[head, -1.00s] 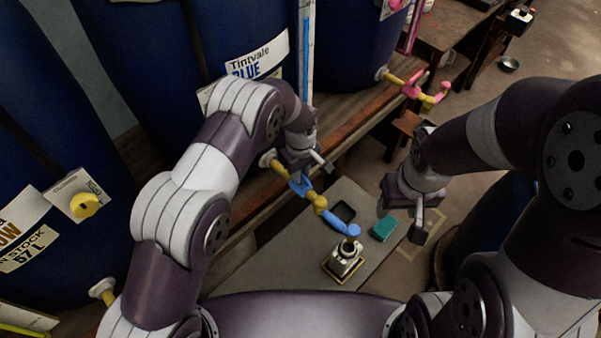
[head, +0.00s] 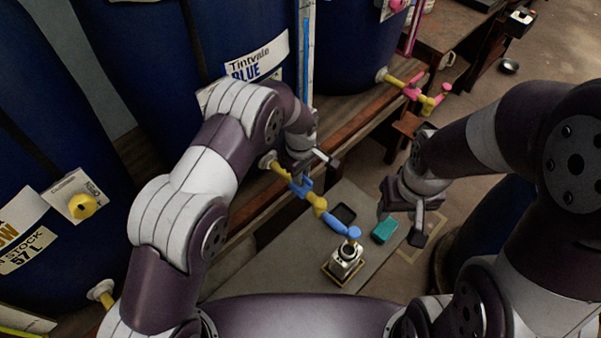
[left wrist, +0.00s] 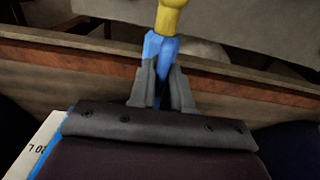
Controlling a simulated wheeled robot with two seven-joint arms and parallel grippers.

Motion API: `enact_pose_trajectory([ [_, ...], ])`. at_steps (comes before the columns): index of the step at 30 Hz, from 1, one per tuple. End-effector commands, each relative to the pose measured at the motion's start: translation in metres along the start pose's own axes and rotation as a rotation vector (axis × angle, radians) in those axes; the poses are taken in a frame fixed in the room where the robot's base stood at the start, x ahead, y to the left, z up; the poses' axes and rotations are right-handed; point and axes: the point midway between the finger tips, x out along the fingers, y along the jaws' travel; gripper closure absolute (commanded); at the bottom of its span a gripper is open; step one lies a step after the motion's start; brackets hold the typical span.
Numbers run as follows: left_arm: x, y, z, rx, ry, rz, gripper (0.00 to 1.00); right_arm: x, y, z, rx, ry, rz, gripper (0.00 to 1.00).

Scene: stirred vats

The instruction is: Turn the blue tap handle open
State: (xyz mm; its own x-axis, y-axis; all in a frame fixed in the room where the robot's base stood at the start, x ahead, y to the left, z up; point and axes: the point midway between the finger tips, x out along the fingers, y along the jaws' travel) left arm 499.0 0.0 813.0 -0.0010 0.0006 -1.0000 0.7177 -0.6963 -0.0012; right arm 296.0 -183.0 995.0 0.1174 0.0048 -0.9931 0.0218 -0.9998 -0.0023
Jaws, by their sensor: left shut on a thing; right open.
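The blue tap handle (head: 301,188) sits on a yellow tap pipe (head: 279,170) that comes out of the vat labelled Tintvale Blue (head: 256,62). My left gripper (head: 300,180) is at the handle and shut on it. In the left wrist view the fingers (left wrist: 161,92) stand on both sides of the blue handle (left wrist: 162,48), below the yellow pipe (left wrist: 171,18). My right gripper (head: 402,218) is open and empty, to the right of the spout.
A teal sponge (head: 384,230) and a dark tray (head: 343,213) lie near the cup on a grey surface (head: 255,262). A wooden rail (head: 350,128) runs along the vats. A pink-handled tap (head: 417,90) is at the upper right, and a yellow knob (head: 83,206) at the left.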

Motion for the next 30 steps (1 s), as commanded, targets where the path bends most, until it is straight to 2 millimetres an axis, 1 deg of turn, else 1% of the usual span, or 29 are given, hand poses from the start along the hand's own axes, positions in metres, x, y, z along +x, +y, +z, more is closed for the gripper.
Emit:
enact_pose_trajectory([
  [1, -0.002, 0.002, -0.001, -0.002, 0.001, 0.005, 0.76, 0.0, 0.0, 0.0, 0.0, 0.0, 0.0, 0.46],
  [2, -0.002, 0.001, -0.001, -0.002, 0.001, 0.004, 0.66, 0.0, 0.0, 0.0, 0.0, 0.0, 0.0, 0.46],
  [3, -0.002, 0.001, -0.001, -0.002, 0.001, 0.004, 0.59, 0.0, 0.0, 0.0, 0.0, 0.0, 0.0, 0.46],
  [10, -0.001, 0.001, 0.0, -0.001, 0.0, 0.002, 0.59, 0.0, 0.0, 0.0, 0.0, 0.0, 0.0, 0.46],
  [13, -0.006, 0.001, -0.001, -0.001, 0.001, 0.004, 0.59, 0.001, 0.0, 0.0, 0.0, 0.0, 0.0, 0.46],
  [14, -0.011, 0.002, -0.001, 0.0, 0.002, 0.006, 0.59, 0.002, 0.0, 0.0, 0.0, 0.0, 0.0, 0.46],
  [17, -0.032, 0.002, -0.001, 0.0, 0.002, 0.007, 0.59, 0.005, 0.0, 0.001, 0.0, 0.0, 0.0, 0.46],
  [21, -0.072, 0.001, -0.001, -0.001, 0.002, 0.007, 0.59, 0.009, 0.0, 0.001, 0.0, 0.0, 0.0, 0.46],
  [24, -0.096, 0.001, -0.001, -0.001, 0.002, 0.006, 0.59, 0.011, 0.0, 0.001, 0.0, 0.0, 0.0, 0.46],
  [27, -0.115, 0.001, -0.001, -0.001, 0.002, 0.006, 0.59, 0.012, 0.0, 0.001, 0.0, 0.0, 0.0, 0.46],
  [30, -0.125, 0.001, 0.0, -0.001, 0.001, 0.004, 0.59, 0.012, 0.0, 0.002, 0.0, 0.0, 0.0, 0.46],
])
